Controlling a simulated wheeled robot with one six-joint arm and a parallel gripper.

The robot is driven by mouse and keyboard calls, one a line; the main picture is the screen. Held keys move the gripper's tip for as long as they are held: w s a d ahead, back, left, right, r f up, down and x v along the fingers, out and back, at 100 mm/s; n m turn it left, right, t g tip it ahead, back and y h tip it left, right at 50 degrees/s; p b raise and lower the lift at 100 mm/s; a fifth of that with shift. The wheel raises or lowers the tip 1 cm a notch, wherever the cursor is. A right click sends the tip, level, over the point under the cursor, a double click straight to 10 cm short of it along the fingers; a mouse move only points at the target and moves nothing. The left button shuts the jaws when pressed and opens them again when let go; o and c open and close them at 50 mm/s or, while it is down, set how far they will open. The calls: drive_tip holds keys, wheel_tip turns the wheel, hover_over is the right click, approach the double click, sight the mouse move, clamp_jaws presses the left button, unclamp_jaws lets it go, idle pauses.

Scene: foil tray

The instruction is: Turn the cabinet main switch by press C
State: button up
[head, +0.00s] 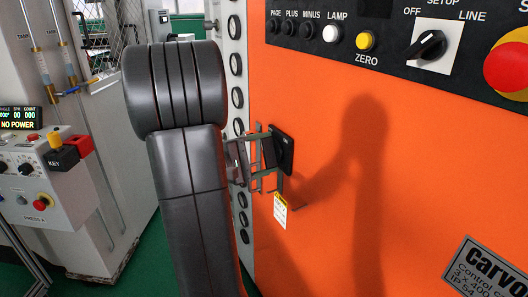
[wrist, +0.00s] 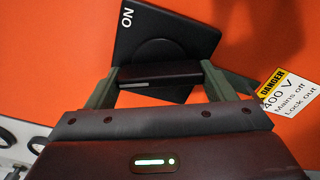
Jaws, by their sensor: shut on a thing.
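The cabinet main switch (head: 284,149) is a black square plate on the orange cabinet face, right of my arm in the head view. In the wrist view the switch plate (wrist: 178,32) sits tilted, with "ON" at its upper left corner. Its dark bar handle (wrist: 160,74) lies between the two fingers of my gripper (wrist: 158,80). My gripper (head: 262,160) is shut on this handle, close in front of the cabinet. The handle is mostly hidden in the head view.
A yellow danger tag (wrist: 277,92) hangs right of the switch in the wrist view. Above right is a control panel with a rotary selector (head: 428,45) and a red stop button (head: 508,66). Another press console (head: 45,185) stands at the left.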

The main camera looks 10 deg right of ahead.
drive_tip(key=shift+n+p, duration=0.9)
drive_tip(key=shift+n, duration=1.3)
drive_tip(key=o, duration=1)
drive_tip(key=shift+f, duration=0.1)
drive_tip(key=shift+a, duration=0.1)
drive_tip(key=v, duration=1.3)
drive_tip(key=shift+s+a, duration=0.1)
drive_tip(key=shift+a, duration=0.2)
drive_tip(key=shift+d, duration=0.1)
drive_tip(key=x, duration=1.3)
drive_tip(key=shift+d, duration=0.35)
